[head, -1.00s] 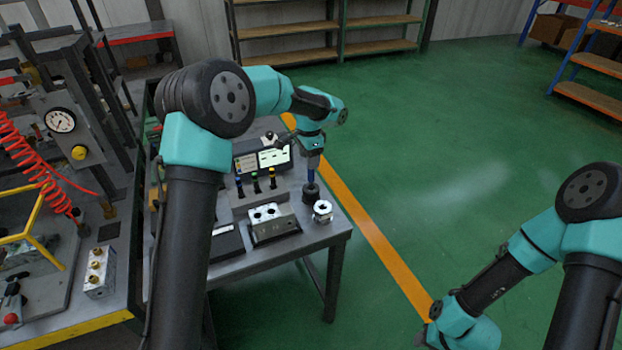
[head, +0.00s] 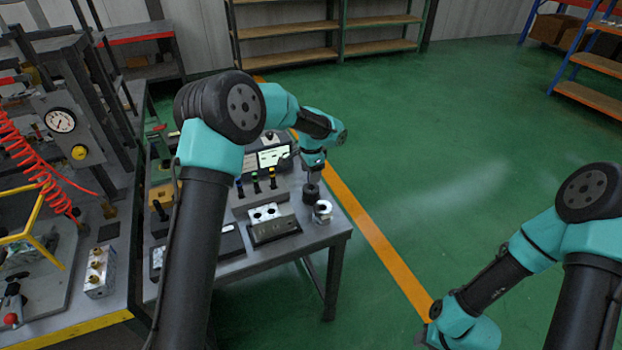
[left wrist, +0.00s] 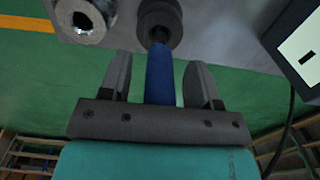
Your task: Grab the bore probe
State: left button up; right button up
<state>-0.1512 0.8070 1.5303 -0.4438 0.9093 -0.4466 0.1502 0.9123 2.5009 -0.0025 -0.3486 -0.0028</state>
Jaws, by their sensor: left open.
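The bore probe has a blue handle, seen in the left wrist view (left wrist: 160,78), and stands upright in a dark round holder (head: 311,193) near the right edge of the grey bench. My left gripper (head: 312,177) is above this holder and hides most of the handle in the head view. In the left wrist view my left gripper (left wrist: 158,74) is open, with one finger on each side of the blue handle and gaps on both sides. My right arm is at the lower right; its fingers are not visible.
A silver ring-shaped part (head: 322,211) stands close to the holder. A valve block in a fixture (head: 272,229), a rack of coloured-top plugs (head: 257,196) and a display (head: 273,157) are to the left. Green floor lies open beyond the bench's right edge.

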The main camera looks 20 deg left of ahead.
pick_arm(q)
jog(key=shift+c, duration=0.4)
grip_shut()
dwell(0.4)
